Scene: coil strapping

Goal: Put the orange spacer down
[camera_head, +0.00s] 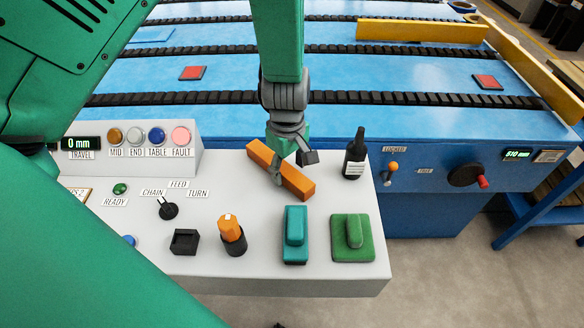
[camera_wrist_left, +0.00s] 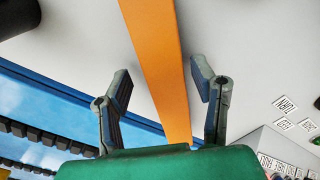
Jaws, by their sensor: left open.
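The orange spacer (camera_head: 298,182) is a long bar lying slantwise on the light grey console top (camera_head: 210,215) in the head view. My left gripper (camera_head: 294,168) is directly over the spacer, with its fingers apart. In the left wrist view the spacer (camera_wrist_left: 158,50) runs between the two open fingers (camera_wrist_left: 160,80), with a visible gap on each side. My right gripper does not show.
A black bottle (camera_head: 355,157) stands right of the spacer. In front are a teal block (camera_head: 295,240), a green block (camera_head: 360,245) and an orange knob (camera_head: 230,229). Indicator lamps stand at the left. Behind is the blue table (camera_head: 230,75) with black chain strips.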

